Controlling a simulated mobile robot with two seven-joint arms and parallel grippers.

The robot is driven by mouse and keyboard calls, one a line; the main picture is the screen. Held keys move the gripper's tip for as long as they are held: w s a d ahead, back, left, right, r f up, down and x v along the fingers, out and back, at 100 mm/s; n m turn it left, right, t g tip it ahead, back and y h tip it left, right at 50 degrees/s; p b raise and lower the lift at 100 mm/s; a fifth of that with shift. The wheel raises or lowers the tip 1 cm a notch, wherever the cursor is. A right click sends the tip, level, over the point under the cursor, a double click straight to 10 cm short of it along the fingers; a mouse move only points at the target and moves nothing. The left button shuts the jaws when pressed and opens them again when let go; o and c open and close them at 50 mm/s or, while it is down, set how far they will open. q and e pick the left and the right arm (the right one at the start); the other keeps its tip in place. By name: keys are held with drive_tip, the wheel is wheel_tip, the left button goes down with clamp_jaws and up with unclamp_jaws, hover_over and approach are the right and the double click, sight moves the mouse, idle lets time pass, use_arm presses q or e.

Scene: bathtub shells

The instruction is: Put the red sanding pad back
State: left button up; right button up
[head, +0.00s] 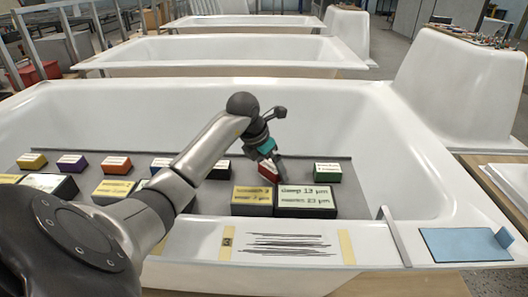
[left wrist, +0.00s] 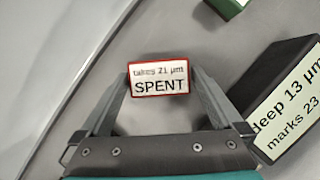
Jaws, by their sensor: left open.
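The red sanding pad (head: 264,172) sits on the grey tray (head: 352,200) inside the nearest bathtub shell. In the left wrist view the pad (left wrist: 159,81) has a red edge and a white label reading "takes 21 µm SPENT". My left gripper (head: 273,166) is over the pad, partly covering it in the head view. Its jaws are open, with one finger on each side of the pad, and the pad shows between the fingertips. Whether the fingers touch it I cannot tell. My right gripper is not in view.
A green pad (head: 327,172) stands to the right, a black pad (head: 219,174) to the left, then orange (head: 117,164), purple (head: 72,164) and yellow (head: 32,160) ones. A large block labelled "deep 13 µm" (head: 305,199) stands in front. A blue sheet (head: 460,245) lies on the right rim.

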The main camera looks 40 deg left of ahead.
use_arm(q)
drive_tip(key=p+v, duration=0.3)
drive_tip(key=v, duration=0.8)
drive_tip(key=shift+r+p, duration=0.3)
drive_tip(key=shift+r, duration=0.05)
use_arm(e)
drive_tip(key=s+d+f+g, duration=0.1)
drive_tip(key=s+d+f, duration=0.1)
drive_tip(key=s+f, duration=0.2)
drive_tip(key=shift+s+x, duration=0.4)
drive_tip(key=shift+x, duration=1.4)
use_arm(q)
drive_tip(key=shift+s, duration=0.1)
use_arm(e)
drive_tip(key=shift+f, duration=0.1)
